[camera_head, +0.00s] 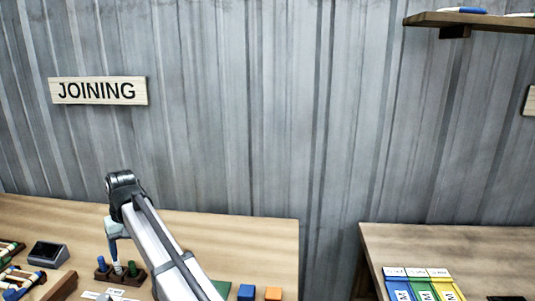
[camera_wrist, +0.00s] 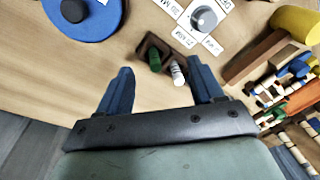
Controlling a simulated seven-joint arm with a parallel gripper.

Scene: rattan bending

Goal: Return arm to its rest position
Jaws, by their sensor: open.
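In the head view my arm reaches over the left table, and my gripper (camera_head: 116,232) hangs down from its far end above a small dark holder (camera_head: 104,277). In the wrist view my gripper (camera_wrist: 162,84) has its two blue fingers spread wide, with nothing seen held between them. The dark holder (camera_wrist: 143,45) lies just ahead of the fingers, with a green peg (camera_wrist: 154,61) and a white peg (camera_wrist: 178,74) in it.
The left table (camera_head: 235,230) carries a grey device (camera_head: 48,253) and rattan pieces at its left. A second table (camera_head: 480,245) stands right, across a gap.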

